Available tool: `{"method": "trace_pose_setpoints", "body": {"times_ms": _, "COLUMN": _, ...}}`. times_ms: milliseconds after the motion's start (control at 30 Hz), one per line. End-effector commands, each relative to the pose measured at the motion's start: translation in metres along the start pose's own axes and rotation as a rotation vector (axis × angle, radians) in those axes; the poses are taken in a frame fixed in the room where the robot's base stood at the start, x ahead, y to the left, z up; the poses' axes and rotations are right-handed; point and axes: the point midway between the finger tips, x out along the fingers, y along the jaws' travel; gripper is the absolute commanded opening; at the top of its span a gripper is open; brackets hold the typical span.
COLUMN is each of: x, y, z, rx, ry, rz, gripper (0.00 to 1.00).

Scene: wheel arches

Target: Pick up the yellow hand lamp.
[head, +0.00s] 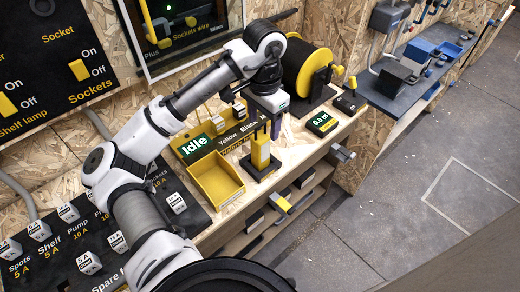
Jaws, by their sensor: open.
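The yellow hand lamp (260,155) appears to be the upright yellow block with a dark top, standing in a black base (259,172) on the wooden bench. My gripper (276,121) points down just above and behind the lamp in the head view. Its jaws are open with nothing seen held between them. The fingertips are small and partly hidden by the lamp's dark top, so I cannot tell whether they touch it.
An empty yellow tray (215,182) sits left of the lamp. A black and yellow cable reel (305,70) and a "0.0 m" display (322,123) stand to the right. Behind are a green "Idle" display (194,145) and the wooden wall. Open floor lies to the right.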

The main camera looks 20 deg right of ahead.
Motion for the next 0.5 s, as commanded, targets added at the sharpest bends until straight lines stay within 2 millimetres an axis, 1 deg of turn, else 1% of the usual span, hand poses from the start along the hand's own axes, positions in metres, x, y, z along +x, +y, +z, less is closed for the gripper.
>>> {"method": "trace_pose_setpoints", "body": {"times_ms": 33, "x": 0.006, "y": 0.000, "z": 0.000, "rx": 0.000, "ry": 0.000, "rz": 0.001, "gripper": 0.62}}
{"method": "trace_pose_setpoints", "body": {"times_ms": 267, "x": 0.021, "y": -0.002, "z": 0.001, "rx": -0.002, "ry": 0.000, "rz": 0.000, "gripper": 0.62}}
{"method": "trace_pose_setpoints", "body": {"times_ms": 400, "x": 0.041, "y": -0.008, "z": 0.004, "rx": -0.003, "ry": -0.001, "rz": 0.000, "gripper": 0.62}}
{"method": "trace_pose_setpoints", "body": {"times_ms": 500, "x": 0.055, "y": -0.008, "z": 0.003, "rx": -0.001, "ry": 0.001, "rz": -0.001, "gripper": 0.62}}
